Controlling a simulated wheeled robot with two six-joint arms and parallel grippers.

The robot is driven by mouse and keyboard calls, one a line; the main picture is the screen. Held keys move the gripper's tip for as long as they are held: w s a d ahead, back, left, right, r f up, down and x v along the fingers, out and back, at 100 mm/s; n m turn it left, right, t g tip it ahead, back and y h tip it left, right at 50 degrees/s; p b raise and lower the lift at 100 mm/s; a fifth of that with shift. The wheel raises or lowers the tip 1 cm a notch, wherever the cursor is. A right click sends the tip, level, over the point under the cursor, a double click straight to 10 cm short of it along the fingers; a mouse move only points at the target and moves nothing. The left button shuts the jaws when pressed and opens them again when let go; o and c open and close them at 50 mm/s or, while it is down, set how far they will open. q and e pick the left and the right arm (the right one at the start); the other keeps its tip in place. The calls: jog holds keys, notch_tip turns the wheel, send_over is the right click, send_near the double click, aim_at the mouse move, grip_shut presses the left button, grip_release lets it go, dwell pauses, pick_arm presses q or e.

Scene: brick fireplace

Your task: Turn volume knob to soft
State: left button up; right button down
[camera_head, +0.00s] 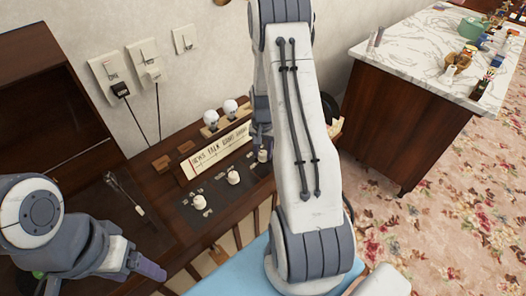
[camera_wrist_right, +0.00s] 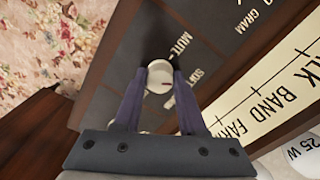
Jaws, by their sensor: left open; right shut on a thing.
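The volume knob (camera_wrist_right: 160,74) is a small white round knob on a dark panel, with "MUTE" and "SOFT" printed beside it in the right wrist view. A short dark mark on its face points right, roughly towards "SOFT". My right gripper (camera_wrist_right: 158,84) is shut on this knob, one finger on each side. In the head view the knob (camera_head: 262,156) is the far right one of the panel (camera_head: 214,190), below my right gripper (camera_head: 262,140), partly hidden by my arm. My left gripper (camera_head: 146,268) is open and empty at lower left, apart from the panel.
Two more white knobs (camera_head: 233,178) (camera_head: 200,202) sit on the panel. Behind it are a lettered dial strip (camera_head: 215,150) and two white bulbs (camera_head: 220,112). A thin glass-like tool (camera_head: 124,192) lies left. A marble-topped counter (camera_head: 420,65) stands at right.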

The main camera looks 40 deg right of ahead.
aim_at(263, 152)
jog(key=shift+c, duration=2.4)
grip_release()
notch_tip(263, 152, up, 11)
jog(key=shift+f, duration=0.2)
